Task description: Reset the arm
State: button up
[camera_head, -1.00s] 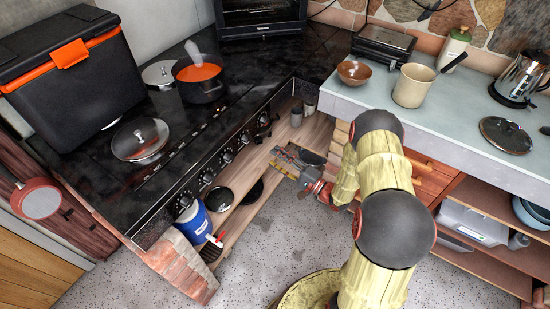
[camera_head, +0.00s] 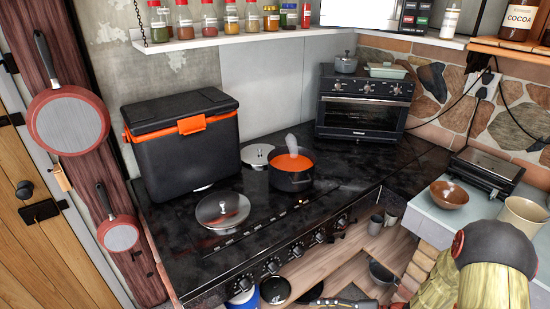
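My arm's yellow links and a dark round joint fill the lower right corner. My gripper (camera_head: 342,302) shows only as a dark sliver at the bottom edge, in front of the wooden shelf (camera_head: 345,255) under the counter. Most of it is cut off by the frame, so I cannot see whether its fingers are apart or hold anything.
The black stove top (camera_head: 270,220) carries a pot of orange soup (camera_head: 291,181), a glass lid (camera_head: 222,210) and a black-orange cooler (camera_head: 183,147). A toaster oven (camera_head: 362,105) stands behind. A brown bowl (camera_head: 449,195) and cream mug (camera_head: 520,215) are on the right counter.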

jog(key=s+d+r+n+g+h, duration=0.2)
jog(key=s+d+r+n+h, duration=0.15)
jog(key=s+r+h, duration=0.35)
jog(key=s+d+r+n+g+h, duration=0.2)
jog(key=s+d+r+n+h, duration=0.15)
jog(key=s+r, duration=0.35)
notch_tip(320, 180, up, 17)
jog(key=a+n+t+h, duration=0.2)
jog(key=n+t+h, duration=0.1)
jog(key=n+t, duration=0.2)
jog(key=shift+s+r+t, duration=0.2)
jog(key=shift+s+t, duration=0.15)
jog(key=shift+t, duration=0.35)
jog(key=shift+c, duration=0.9)
